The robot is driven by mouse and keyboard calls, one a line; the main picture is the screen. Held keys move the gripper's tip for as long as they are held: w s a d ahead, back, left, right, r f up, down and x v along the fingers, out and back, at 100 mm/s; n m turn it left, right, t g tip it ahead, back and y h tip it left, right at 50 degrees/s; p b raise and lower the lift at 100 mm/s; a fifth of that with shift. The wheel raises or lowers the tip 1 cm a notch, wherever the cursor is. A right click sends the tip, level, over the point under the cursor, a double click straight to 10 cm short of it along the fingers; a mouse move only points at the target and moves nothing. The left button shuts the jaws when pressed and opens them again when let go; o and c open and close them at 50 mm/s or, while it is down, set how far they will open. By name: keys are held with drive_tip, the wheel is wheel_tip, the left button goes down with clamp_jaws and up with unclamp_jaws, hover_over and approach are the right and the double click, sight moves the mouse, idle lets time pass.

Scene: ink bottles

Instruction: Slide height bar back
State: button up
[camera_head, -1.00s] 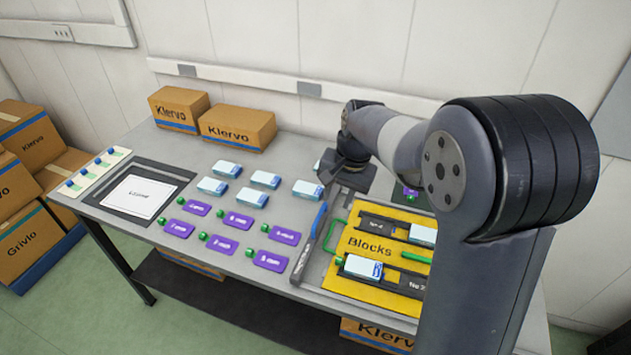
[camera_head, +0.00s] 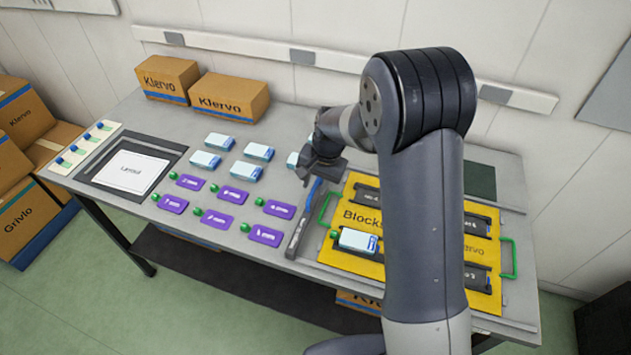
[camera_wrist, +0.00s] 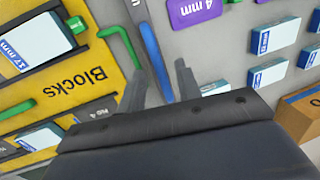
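The height bar (camera_head: 298,232) is a long dark grey strip with a blue part (camera_head: 311,197) at its far end. It lies on the table between the purple tags and the yellow Blocks tray. My gripper (camera_head: 308,178) is at the far end of the blue part. In the wrist view, my gripper (camera_wrist: 160,72) is open, with one finger on each side of the blue part (camera_wrist: 158,62). I cannot tell whether the fingers touch it. The gripper body hides the bar's far end.
The yellow Blocks tray (camera_head: 345,251), with green handles, stands right of the bar and carries a light blue block (camera_head: 357,240). Purple tags (camera_head: 265,235) and several light blue blocks (camera_head: 259,151) lie to the left. Klervo boxes (camera_head: 229,96) stand at the back.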

drive_tip(key=shift+f, duration=0.2)
clamp_jaws()
idle(0.6)
